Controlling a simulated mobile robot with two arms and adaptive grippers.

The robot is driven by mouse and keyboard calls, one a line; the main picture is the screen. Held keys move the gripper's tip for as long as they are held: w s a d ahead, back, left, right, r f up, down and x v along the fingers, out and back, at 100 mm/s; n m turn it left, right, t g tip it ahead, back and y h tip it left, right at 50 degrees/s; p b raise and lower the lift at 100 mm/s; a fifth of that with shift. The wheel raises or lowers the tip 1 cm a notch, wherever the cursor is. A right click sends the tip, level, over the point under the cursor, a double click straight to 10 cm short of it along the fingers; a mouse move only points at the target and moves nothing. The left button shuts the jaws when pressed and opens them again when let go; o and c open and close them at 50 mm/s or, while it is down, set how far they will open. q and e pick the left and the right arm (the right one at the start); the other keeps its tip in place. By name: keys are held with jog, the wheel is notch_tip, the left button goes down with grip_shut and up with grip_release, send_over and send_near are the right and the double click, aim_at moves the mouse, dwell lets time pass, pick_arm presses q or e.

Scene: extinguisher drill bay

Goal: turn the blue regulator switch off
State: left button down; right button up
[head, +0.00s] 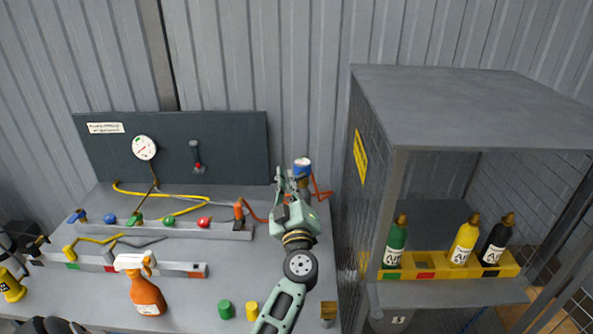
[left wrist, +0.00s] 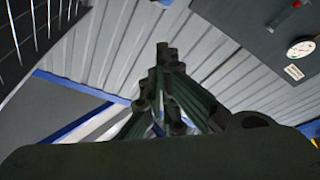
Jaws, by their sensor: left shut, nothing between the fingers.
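My left gripper (head: 282,178) is raised over the right end of the bench, with its fingers shut and empty. It also shows dark in the left wrist view (left wrist: 165,60). A blue item with a white top (head: 303,167) stands just right of its fingertips; I cannot tell whether they touch. A red-orange lever or hose (head: 321,190) is beside it. A blue-handled valve (head: 78,215) and a blue knob (head: 110,219) sit at the left of the grey rail, far from the gripper. Which blue part is the regulator switch is unclear.
A dark panel (head: 230,150) with a gauge (head: 144,147) and a lever (head: 196,156) backs the bench. An orange spray bottle (head: 147,293) and green (head: 225,310) and yellow (head: 252,310) cylinders stand in front. A grey cabinet (head: 470,110) with bottles stands close on the right.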

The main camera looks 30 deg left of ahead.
aim_at(301, 177)
pick_arm(q)
jog(key=w, duration=0.2)
jog(key=w+a+f, duration=0.1)
jog(key=w, duration=0.1)
jog(key=w+a, duration=0.1)
jog(key=w, duration=0.1)
jog(key=shift+f, duration=0.3)
jog(key=shift+w, duration=0.1)
